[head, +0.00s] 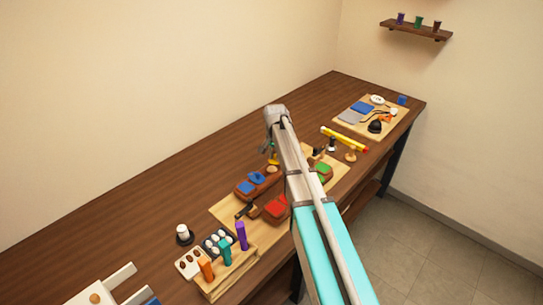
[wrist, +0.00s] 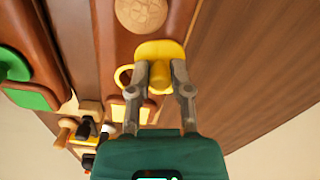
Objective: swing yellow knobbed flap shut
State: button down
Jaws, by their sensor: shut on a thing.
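In the wrist view the yellow flap (wrist: 153,47) sits on a brown leather piece, below a round embossed disc. Its yellow knob (wrist: 159,76) stands between the fingertips of my gripper (wrist: 160,80), which is shut on it. A yellow ring shape (wrist: 122,77) shows just left of the fingers. In the head view my gripper (head: 272,152) is over the far side of the brown leather fitting, and only a small yellow spot (head: 273,160) shows there. My arm hides part of that area. I cannot tell how far the flap stands open.
A block of upright coloured pegs (head: 225,252) stands at the front. A tray of tools (head: 350,128) lies at the far right. The table's back left is clear.

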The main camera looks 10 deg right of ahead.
jog(key=n, duration=0.2)
jog(key=d+n, duration=0.1)
jog(key=shift+s+n, duration=0.3)
jog(key=shift+n, duration=0.1)
jog(key=n, duration=0.1)
jog(key=d+n, duration=0.1)
jog(key=n, duration=0.3)
jog(key=d+n, duration=0.1)
jog(key=n, duration=0.1)
jog(key=shift+w+d+n, duration=0.15)
jog(key=shift+d+n, duration=0.15)
jog(key=shift+n, duration=0.8)
jog(key=shift+w+d+n, duration=0.1)
jog(key=shift+d+n, duration=0.15)
jog(key=shift+n, duration=0.85)
jog(key=c, duration=0.5)
grip_release()
jog(key=shift+c, duration=0.2)
